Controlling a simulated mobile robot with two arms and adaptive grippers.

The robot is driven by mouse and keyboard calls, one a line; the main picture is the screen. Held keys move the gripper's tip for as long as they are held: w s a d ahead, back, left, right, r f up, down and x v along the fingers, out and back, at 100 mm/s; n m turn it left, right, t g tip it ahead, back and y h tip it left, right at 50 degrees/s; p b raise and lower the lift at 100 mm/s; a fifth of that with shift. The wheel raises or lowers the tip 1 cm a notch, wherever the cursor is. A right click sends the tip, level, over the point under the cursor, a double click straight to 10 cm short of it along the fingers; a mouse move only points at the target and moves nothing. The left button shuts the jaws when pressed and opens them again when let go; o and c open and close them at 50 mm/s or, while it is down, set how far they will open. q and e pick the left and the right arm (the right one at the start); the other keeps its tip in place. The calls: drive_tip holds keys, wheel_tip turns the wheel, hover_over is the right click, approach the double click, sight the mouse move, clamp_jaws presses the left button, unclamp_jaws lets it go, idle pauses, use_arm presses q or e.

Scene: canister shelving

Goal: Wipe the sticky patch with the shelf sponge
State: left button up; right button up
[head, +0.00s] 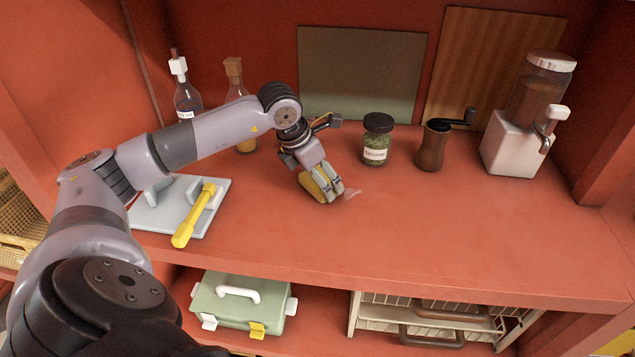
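My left gripper (332,190) reaches in from the left and is low over the red shelf (440,230). Its fingers are closed around a yellow sponge (314,186), which is partly hidden by the fingers and appears to be at the shelf surface. A faint, pale, shiny patch (352,193) shows on the shelf just right of the fingertips. Part of it may be hidden under the gripper and sponge. My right gripper is not in view.
A green-filled jar (376,140), a brown grinder (431,146) and a white dispenser (515,147) stand right of the gripper. Bottles (187,97) stand behind my arm. A grey tray with a yellow-handled tool (196,214) lies left. The shelf's front right is clear.

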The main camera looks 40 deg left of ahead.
use_arm(q)
drive_tip(key=shift+w+a+f, duration=0.1)
drive_tip(key=shift+w+a, duration=0.35)
drive_tip(key=shift+w, duration=0.35)
drive_tip(key=shift+w+a, duration=0.45)
drive_tip(key=shift+w, duration=0.3)
drive_tip(key=shift+w+a+p, duration=0.25)
drive_tip(key=shift+w+a, duration=0.25)
drive_tip(key=shift+w, duration=0.3)
drive_tip(key=shift+w+a+p, duration=0.2)
drive_tip(key=shift+w+a, duration=0.25)
drive_tip(key=shift+w, duration=0.3)
drive_tip(key=shift+r+p, duration=2.2)
drive_tip(key=shift+r, duration=0.95)
wheel_tip(320, 180, up, 3)
drive_tip(key=shift+p, duration=1.1)
